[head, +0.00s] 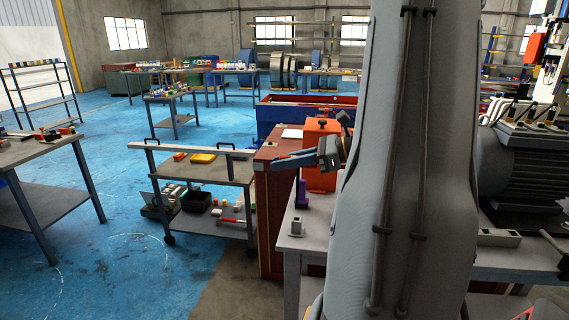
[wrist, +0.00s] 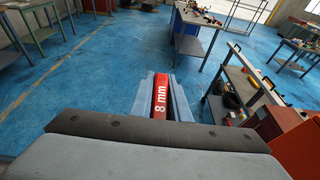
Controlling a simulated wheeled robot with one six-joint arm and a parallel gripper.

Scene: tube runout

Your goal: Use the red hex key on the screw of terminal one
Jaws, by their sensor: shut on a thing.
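My gripper (wrist: 163,92) is shut on the red hex key (wrist: 160,103), whose red side reads "8 mm" in the wrist view. In the head view my gripper (head: 313,158) is held up in front of an orange box, left of my grey arm, and a bit of red shows at its jaws. The rest of the key is hidden by the jaws. I cannot make out terminal one or its screw in either view; my arm covers much of the head view.
A large dark motor (head: 520,165) with white parts on top stands at the right. The orange box (head: 322,128) is behind my gripper. A grey trolley (head: 215,172) stands to the left. Blue floor (head: 110,220) lies open farther left.

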